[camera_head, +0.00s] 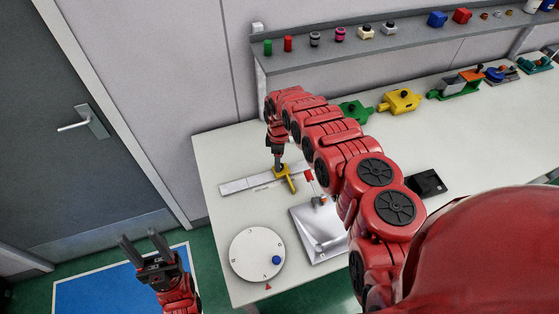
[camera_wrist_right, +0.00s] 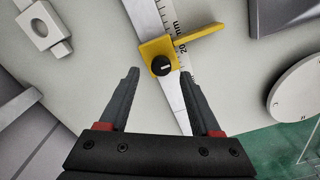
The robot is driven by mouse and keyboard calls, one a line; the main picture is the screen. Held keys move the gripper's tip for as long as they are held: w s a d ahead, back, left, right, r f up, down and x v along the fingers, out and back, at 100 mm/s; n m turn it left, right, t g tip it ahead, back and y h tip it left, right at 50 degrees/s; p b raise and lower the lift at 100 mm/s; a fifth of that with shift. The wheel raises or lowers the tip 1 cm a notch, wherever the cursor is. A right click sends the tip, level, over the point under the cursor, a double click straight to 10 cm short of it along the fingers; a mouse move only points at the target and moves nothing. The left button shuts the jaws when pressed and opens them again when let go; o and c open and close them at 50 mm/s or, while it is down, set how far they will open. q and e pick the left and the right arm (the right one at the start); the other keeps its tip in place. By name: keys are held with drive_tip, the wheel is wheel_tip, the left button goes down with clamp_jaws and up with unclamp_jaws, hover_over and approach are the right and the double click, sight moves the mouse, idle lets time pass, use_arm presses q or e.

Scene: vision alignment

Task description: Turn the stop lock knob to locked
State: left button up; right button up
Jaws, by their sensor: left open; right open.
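The yellow stop (camera_head: 287,178) sits on a steel ruler (camera_head: 240,184) on the table; it also shows in the right wrist view (camera_wrist_right: 185,40). Its black lock knob (camera_wrist_right: 161,66) is round with a pale mark on top. In the head view the knob is hidden by my right gripper (camera_head: 279,163), which points down over the stop. In the right wrist view the open fingers lie to either side of the knob, apart from it. My left gripper (camera_head: 146,246) is open and empty, off the table's left side.
A white disc with a blue knob (camera_head: 257,253) and a metal plate (camera_head: 318,230) lie near the ruler. Yellow (camera_head: 401,100) and green (camera_head: 355,111) fixtures stand farther back, below a shelf (camera_head: 350,50) with small parts. A grey door (camera_head: 80,120) is at left.

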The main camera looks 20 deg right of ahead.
drive_tip(key=shift+s+d+f, duration=0.1)
drive_tip(key=shift+f, duration=0.85)
drive_tip(key=shift+c, duration=0.2)
clamp_jaws()
